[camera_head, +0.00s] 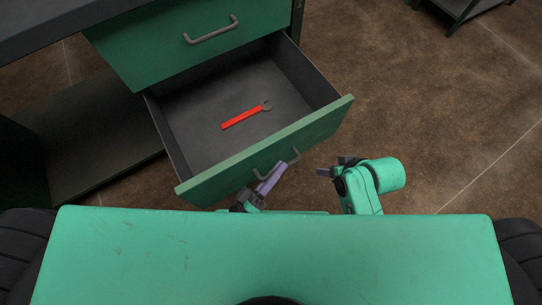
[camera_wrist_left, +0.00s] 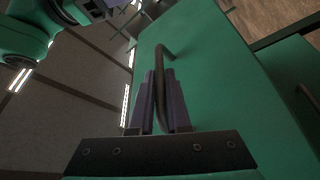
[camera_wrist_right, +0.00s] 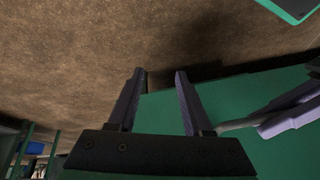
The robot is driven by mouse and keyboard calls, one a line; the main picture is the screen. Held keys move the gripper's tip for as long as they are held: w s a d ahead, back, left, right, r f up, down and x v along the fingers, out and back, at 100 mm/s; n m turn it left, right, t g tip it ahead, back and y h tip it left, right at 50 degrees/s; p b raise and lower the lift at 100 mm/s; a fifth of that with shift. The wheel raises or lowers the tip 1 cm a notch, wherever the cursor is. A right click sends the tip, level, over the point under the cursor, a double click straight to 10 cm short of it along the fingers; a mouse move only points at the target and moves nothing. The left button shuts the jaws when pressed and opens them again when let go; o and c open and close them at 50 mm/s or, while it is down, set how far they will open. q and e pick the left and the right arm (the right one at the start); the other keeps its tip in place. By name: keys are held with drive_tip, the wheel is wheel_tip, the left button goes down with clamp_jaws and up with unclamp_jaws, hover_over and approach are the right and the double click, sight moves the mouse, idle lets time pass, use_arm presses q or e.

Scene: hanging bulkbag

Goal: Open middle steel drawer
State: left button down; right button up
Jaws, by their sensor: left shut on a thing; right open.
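The green drawer (camera_head: 270,152) is pulled out, its dark interior showing with a red wrench (camera_head: 246,114) lying inside. Its grey bar handle (camera_head: 291,157) is on the front face. My left gripper (camera_head: 272,176) is shut on this handle; in the left wrist view the handle (camera_wrist_left: 163,52) passes between its fingers (camera_wrist_left: 160,85). My right gripper (camera_head: 328,172) is open and empty, right of the handle and apart from it. The right wrist view shows its spread fingers (camera_wrist_right: 160,78) with nothing between them.
Above it, another green drawer (camera_head: 150,56) with a grey handle (camera_head: 212,31) is closed under the dark worktop (camera_head: 60,20). A dark lower shelf (camera_head: 95,130) is at the left. Brown floor (camera_head: 440,110) is clear to the right. A dark stand (camera_head: 462,10) is at the far right.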

use_arm(q)
drive_tip(key=shift+s+d, duration=0.1)
drive_tip(key=shift+s, duration=0.05)
use_arm(e)
drive_tip(key=shift+d, duration=0.1)
use_arm(q)
drive_tip(key=c, duration=0.9)
unclamp_jaws()
drive_tip(key=v, duration=1.4)
drive_tip(key=shift+s+f, duration=0.2)
use_arm(e)
drive_tip(key=shift+s+d+r, duration=0.1)
drive_tip(key=shift+d+r, duration=0.1)
drive_tip(key=shift+r, duration=0.05)
drive_tip(key=shift+s, duration=0.1)
